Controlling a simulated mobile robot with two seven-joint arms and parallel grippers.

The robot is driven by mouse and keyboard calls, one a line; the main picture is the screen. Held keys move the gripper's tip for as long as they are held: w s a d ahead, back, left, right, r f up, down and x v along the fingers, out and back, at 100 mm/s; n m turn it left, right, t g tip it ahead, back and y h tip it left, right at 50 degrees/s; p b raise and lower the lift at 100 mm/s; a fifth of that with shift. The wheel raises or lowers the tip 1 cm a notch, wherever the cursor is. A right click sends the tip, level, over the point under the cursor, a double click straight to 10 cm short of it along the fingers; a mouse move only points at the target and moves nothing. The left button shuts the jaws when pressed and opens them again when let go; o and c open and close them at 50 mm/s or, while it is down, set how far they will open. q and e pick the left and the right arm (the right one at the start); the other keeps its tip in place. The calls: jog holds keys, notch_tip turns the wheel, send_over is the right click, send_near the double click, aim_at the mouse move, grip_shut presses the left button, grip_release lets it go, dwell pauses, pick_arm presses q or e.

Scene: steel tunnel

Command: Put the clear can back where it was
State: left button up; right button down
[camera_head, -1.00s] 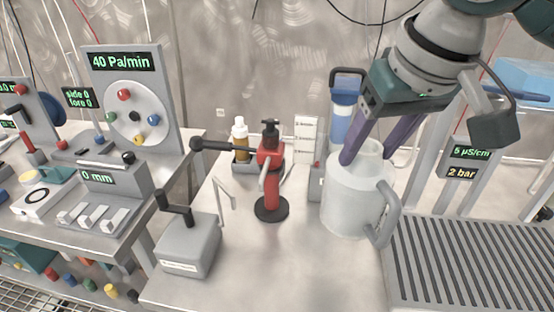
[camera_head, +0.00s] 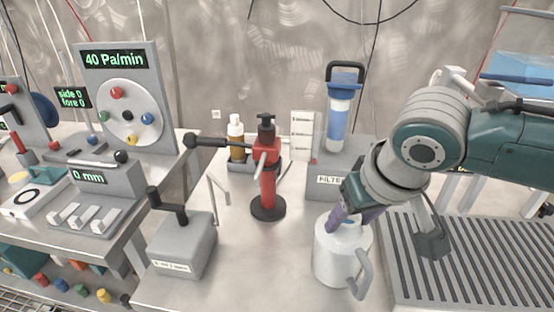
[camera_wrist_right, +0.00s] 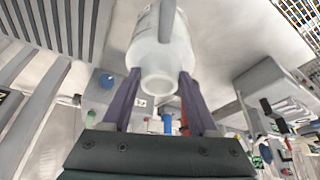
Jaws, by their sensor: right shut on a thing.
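The clear can (camera_head: 340,258) is a whitish, translucent jug with a side handle. It is at the front of the bench in the head view, left of the slatted grate, and looks upright. My right gripper (camera_head: 352,220) is shut on the can near its top, reaching down from above. In the right wrist view, the can (camera_wrist_right: 160,45) sits between the two purple fingers of this gripper (camera_wrist_right: 160,76). I cannot tell whether the can's base touches the bench. My left gripper is not in view.
A slatted grate (camera_head: 465,265) lies right of the can. Behind the can stands a grey filter block with a blue cartridge (camera_head: 339,125). A red hand pump (camera_head: 268,185) and a grey box with a crank (camera_head: 182,245) stand to the left. The bench between pump and can is clear.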

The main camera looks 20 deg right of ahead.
jog(key=shift+f, duration=0.15)
jog(key=shift+c, duration=0.8)
grip_release()
